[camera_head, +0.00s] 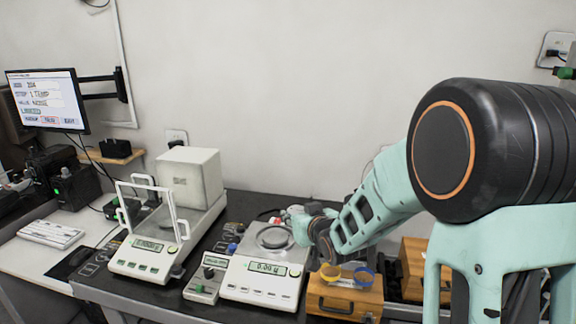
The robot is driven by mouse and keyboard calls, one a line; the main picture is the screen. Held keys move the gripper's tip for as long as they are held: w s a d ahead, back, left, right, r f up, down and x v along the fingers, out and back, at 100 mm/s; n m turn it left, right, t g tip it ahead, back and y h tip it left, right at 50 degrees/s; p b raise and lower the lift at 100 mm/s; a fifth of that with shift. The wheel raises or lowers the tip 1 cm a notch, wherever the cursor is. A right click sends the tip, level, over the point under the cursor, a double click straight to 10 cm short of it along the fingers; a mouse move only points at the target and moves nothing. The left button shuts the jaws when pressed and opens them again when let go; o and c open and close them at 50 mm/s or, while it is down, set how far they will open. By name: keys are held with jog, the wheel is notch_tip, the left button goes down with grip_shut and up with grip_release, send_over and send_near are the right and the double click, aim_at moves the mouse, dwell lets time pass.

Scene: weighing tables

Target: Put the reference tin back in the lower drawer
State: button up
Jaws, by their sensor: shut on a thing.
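My gripper (298,226) is at the right edge of the front balance's round pan (274,238), small and partly hidden by my wrist. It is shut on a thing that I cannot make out. I cannot pick out the reference tin. A small wooden box (362,303) with a dark handle on its front stands right of the balance, below my wrist. I cannot tell which front is the lower drawer.
The front balance (262,286) reads 0.00 g. A balance with a glass shield (141,259) stands to its left, beside a small control box (205,281). Another wooden box (413,262) is behind my arm at right. A monitor (46,100) and keyboard (50,233) are at left.

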jog(key=s+d+r+m+h+p, duration=0.2)
jog(key=d+r, duration=0.1)
jog(key=d, duration=0.3)
jog(key=s+d+r+m+h+p, duration=0.1)
jog(key=d+r+h, duration=0.1)
jog(key=d+r, duration=0.2)
jog(key=d, duration=0.2)
jog(key=shift+s+d+m+t+p, duration=0.35)
jog(key=shift+m+t, duration=0.05)
jog(key=shift+r, duration=0.1)
